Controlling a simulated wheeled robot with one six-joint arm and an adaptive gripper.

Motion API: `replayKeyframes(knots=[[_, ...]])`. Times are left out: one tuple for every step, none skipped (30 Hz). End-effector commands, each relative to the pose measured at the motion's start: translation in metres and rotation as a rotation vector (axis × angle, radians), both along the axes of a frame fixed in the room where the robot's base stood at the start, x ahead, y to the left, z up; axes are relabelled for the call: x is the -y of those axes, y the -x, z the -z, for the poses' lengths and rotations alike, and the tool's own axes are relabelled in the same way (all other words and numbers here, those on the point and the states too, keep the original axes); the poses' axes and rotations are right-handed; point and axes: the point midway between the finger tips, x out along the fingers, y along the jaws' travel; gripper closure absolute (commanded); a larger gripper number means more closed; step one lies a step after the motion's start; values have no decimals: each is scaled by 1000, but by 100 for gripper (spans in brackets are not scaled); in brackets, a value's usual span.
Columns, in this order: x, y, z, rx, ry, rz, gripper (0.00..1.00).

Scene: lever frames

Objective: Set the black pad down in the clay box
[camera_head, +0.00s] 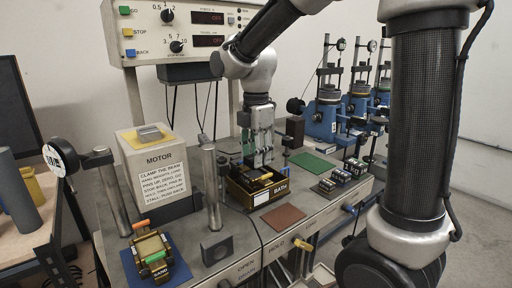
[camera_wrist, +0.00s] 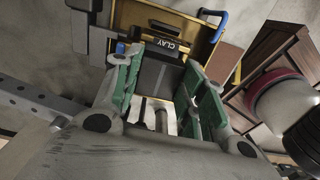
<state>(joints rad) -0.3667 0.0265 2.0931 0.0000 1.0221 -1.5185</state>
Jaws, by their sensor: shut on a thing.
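A dark box with a yellow rim (camera_head: 233,182) stands on the bench under my gripper (camera_head: 262,165); its front label is small and hard to read. My gripper (camera_wrist: 160,74) points down and is shut on the black pad (camera_wrist: 152,76), which lies between the green fingers. In the head view the pad is mostly hidden by fingers and box wall. I cannot tell if the pad touches the box floor.
A box labelled SAND (camera_head: 152,262) sits on a blue mat at front left. The MOTOR block (camera_head: 158,180) and a steel post (camera_head: 212,190) stand left. A brown mat (camera_head: 283,217) and green mat (camera_head: 313,163) are bare. Small dark blocks (camera_head: 342,177) stand right.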

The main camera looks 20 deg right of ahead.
Motion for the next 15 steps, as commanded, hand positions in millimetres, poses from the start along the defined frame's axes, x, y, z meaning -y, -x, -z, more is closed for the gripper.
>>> replayKeyframes(knots=[[0,0,3,-1,0,0,96],[0,0,5,-1,0,0,96],[0,0,8,0,0,0,96],[0,0,10,0,0,0,96],[0,0,11,0,0,0,96],[0,0,14,0,0,0,96],[0,0,15,0,0,0,96],[0,0,17,0,0,0,96],[0,0,19,0,0,0,96],[0,0,21,1,0,0,96],[0,0,22,0,0,0,96],[0,0,23,0,0,0,96],[0,0,24,0,0,0,96],[0,0,25,0,0,0,96],[0,0,26,1,0,0,96]])
